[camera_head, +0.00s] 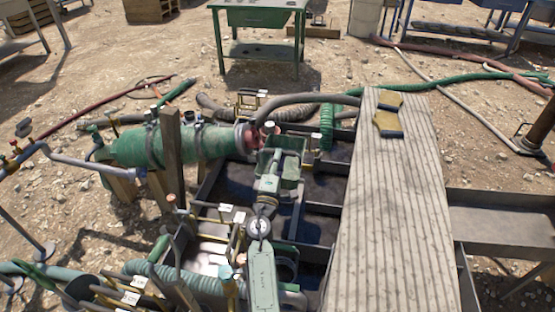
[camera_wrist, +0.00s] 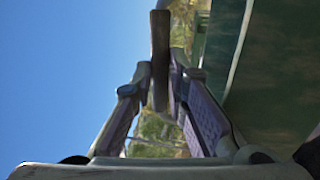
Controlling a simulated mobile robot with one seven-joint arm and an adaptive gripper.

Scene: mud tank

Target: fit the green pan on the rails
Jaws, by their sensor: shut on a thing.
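The green pan (camera_head: 291,168) is a small open box in the middle of the head view, above the dark tank. My gripper (camera_head: 271,168) reaches it from the near side and is shut on it. In the wrist view, my gripper's fingers (camera_wrist: 161,88) close on a narrow, dark upright piece (camera_wrist: 160,45), apparently the pan's edge or handle. A large green surface (camera_wrist: 265,85) fills the right of that view. Dark bars (camera_head: 322,209) cross the tank near the pan; I cannot tell which are the rails, or whether the pan touches them.
A wide plank walkway (camera_head: 385,215) covers the tank's right side, with yellow gloves (camera_head: 388,124) on it. Hoses (camera_head: 327,125) lie behind. Yellow-handled fittings (camera_head: 222,213) crowd the near left.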

